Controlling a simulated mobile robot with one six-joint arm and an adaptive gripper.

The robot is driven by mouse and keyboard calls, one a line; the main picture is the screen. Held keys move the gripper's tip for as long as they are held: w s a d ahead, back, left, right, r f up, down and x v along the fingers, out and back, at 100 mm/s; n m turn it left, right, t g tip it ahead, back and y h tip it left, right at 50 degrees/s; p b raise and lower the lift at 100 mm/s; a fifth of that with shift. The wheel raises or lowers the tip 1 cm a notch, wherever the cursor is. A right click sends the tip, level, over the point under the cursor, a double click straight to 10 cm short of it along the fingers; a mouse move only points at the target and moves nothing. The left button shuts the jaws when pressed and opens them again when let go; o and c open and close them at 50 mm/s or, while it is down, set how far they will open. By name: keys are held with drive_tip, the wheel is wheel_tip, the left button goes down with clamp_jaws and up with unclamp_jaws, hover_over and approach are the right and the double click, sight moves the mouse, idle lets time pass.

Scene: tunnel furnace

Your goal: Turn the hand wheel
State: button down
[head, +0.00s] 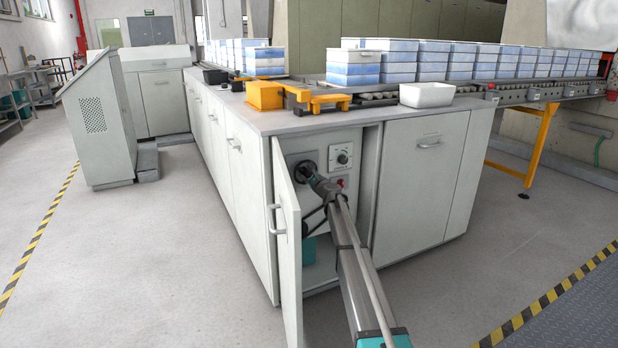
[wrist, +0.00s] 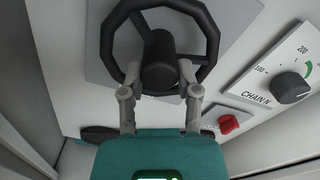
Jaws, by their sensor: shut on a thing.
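The black hand wheel (wrist: 203,25) sits on a panel inside the open cabinet, with a thick round hub at its middle. In the head view the hand wheel (head: 306,170) is small and partly covered by my arm. My gripper (wrist: 158,82) reaches in from below in the wrist view, with one finger on each side of the hub, and is shut on the wheel at the hub and lower rim. In the head view my gripper (head: 316,181) is at the wheel inside the cabinet. The exact contact points are partly hidden.
The open cabinet door (head: 289,250) stands left of my arm. A dial marked CHAIN (wrist: 291,88) and a red knob (wrist: 229,124) are right of the wheel. Cabinet walls close in on both sides. A white bin (head: 427,95) stands on the worktop above.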

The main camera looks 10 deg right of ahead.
drive_tip(key=shift+w+a, duration=0.25)
drive_tip(key=shift+w, duration=0.25)
drive_tip(key=shift+c, duration=1.6)
unclamp_jaws()
drive_tip(key=shift+s, duration=0.15)
drive_tip(key=shift+s+d, duration=0.15)
drive_tip(key=shift+s, duration=0.05)
drive_tip(key=v, duration=1.1)
drive_tip(key=shift+s, duration=0.35)
drive_tip(key=shift+d, duration=0.1)
